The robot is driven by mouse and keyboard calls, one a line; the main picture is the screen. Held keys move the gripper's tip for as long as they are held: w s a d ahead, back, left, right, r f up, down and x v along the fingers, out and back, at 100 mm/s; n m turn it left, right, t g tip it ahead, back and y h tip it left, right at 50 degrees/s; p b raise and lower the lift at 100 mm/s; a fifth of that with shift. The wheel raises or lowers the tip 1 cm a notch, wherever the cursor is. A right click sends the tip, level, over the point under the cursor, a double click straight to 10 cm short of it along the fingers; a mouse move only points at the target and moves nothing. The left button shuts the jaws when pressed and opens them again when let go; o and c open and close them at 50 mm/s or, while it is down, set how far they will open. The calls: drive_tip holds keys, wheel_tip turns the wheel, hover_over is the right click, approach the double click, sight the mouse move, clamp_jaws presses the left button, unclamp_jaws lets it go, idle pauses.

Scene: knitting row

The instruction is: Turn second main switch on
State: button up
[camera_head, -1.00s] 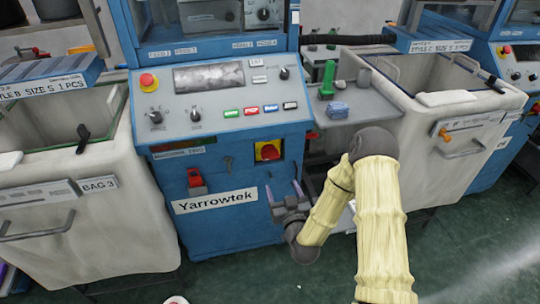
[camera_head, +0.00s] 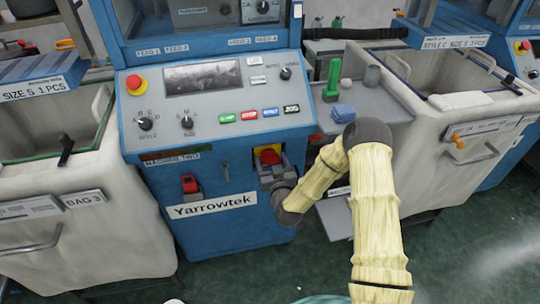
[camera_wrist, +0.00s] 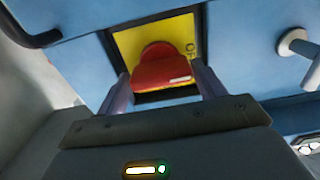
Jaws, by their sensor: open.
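The main switch is a red knob (camera_head: 268,156) on a yellow plate, low on the blue front of the machine labelled Machine Two. In the wrist view the red knob (camera_wrist: 162,66) sits on the yellow plate (camera_wrist: 128,44), with partly visible lettering, seemingly "OF", at its right. A pale mark shows on the knob's lower right. My gripper (camera_head: 272,167) is at the switch. In the wrist view its open fingers (camera_wrist: 163,84) stand on either side of the knob. I cannot tell whether they touch it.
A red-handled part (camera_head: 190,185) is left of the switch, above the Yarrowtek label (camera_head: 213,204). The sloping control panel (camera_head: 215,97) with a red emergency button (camera_head: 135,83) is above.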

drive_tip(key=shift+w+a, duration=0.1)
drive_tip(key=shift+w, duration=0.25)
drive_tip(key=shift+s, duration=0.1)
drive_tip(key=shift+s+a, duration=0.1)
drive_tip(key=shift+s, duration=0.05)
drive_tip(key=c, duration=0.7)
